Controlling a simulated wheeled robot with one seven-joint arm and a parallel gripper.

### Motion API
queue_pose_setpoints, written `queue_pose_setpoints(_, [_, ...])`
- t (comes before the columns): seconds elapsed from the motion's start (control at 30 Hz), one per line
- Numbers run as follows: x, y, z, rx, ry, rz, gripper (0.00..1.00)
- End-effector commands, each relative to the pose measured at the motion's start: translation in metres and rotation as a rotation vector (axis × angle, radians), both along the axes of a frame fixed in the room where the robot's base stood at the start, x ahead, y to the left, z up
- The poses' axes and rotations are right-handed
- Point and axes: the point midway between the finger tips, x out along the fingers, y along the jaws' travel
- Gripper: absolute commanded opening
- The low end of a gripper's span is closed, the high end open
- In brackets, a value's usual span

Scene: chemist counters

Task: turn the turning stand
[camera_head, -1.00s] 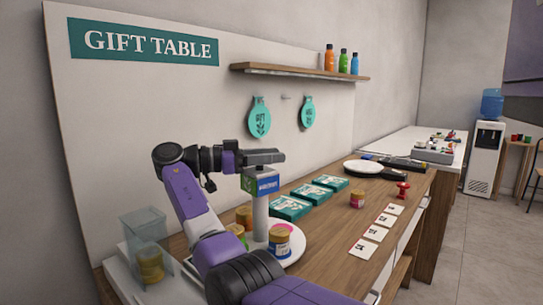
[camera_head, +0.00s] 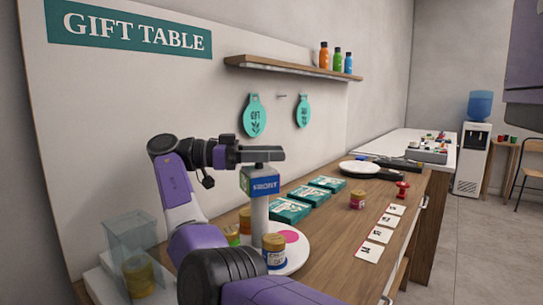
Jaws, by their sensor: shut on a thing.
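The turning stand has a white round plate (camera_head: 297,252), a grey post (camera_head: 258,215) and a block on top. The block's blue face (camera_head: 265,187) reads FRONT; a green face shows at its left. A labelled jar (camera_head: 273,252) stands on the plate in front of the post, beside a bare pink spot (camera_head: 291,236). More jars (camera_head: 233,234) show at the left of the post, partly hidden by my arm. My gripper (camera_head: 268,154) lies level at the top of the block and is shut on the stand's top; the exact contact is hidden.
A clear box (camera_head: 133,245) with a jar inside stands at the left. Teal boxes (camera_head: 290,210), a small jar (camera_head: 357,200), a red stamp-like piece (camera_head: 402,190) and several cards (camera_head: 380,235) lie to the right. The wooden counter (camera_head: 335,235) between is clear.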

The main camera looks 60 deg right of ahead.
Motion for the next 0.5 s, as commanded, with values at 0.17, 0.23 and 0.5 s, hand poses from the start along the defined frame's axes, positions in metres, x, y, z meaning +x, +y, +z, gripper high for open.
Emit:
queue_pose_setpoints(0.17, [-0.001,-0.0004,-0.0022,0.004,0.0,-0.004,0.0])
queue_pose_setpoints(0.23, [-0.0009,-0.0004,-0.0022,0.004,0.0,-0.004,0.0])
queue_pose_setpoints(0.5, [-0.0008,-0.0005,-0.0017,0.003,-0.001,-0.003,0.61])
